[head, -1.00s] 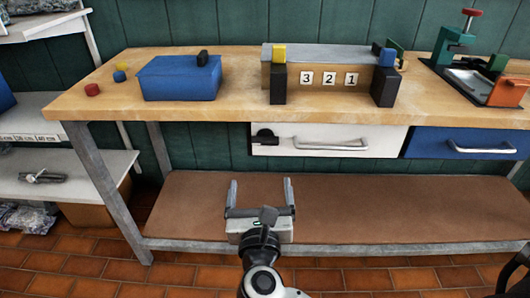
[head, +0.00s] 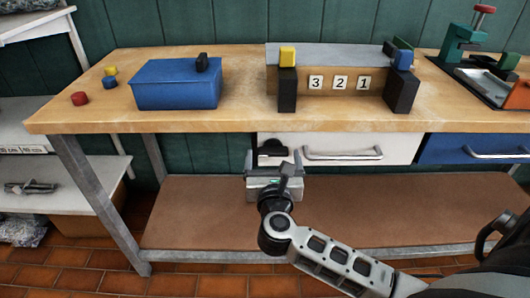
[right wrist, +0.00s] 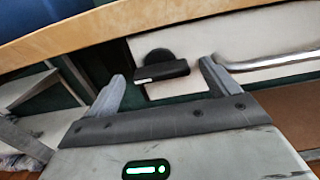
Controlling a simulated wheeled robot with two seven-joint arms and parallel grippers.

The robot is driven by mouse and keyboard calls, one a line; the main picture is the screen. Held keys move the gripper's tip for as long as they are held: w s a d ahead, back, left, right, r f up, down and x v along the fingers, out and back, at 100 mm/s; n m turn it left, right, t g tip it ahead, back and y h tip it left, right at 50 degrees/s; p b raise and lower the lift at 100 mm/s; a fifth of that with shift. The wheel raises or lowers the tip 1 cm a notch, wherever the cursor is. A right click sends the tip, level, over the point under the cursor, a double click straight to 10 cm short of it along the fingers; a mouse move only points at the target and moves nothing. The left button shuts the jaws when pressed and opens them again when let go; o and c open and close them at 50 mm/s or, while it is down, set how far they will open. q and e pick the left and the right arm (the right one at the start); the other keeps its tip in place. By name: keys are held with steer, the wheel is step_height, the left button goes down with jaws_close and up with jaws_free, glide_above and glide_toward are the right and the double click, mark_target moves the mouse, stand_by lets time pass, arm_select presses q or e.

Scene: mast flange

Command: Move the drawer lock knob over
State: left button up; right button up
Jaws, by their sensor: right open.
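The black drawer lock knob (head: 272,147) sits on the left end of the white drawer front (head: 395,148). In the right wrist view the knob (right wrist: 162,68) has a round base and a bar lying roughly horizontal, with a white mark near its left end. My right gripper (head: 273,160) is just in front of the knob, partly hiding its lower part in the head view. In the right wrist view its open fingers (right wrist: 163,72) stand left and right of the knob, with nothing held. My left gripper is not in view.
The drawer's metal handle (head: 343,154) is right of the knob. The wooden bench top (head: 240,117) overhangs above. A blue drawer (head: 440,148) is further right. The brown lower shelf (head: 400,205) is bare.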

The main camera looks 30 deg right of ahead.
steer(key=shift+w+d, duration=0.15)
steer(key=shift+w, duration=0.1)
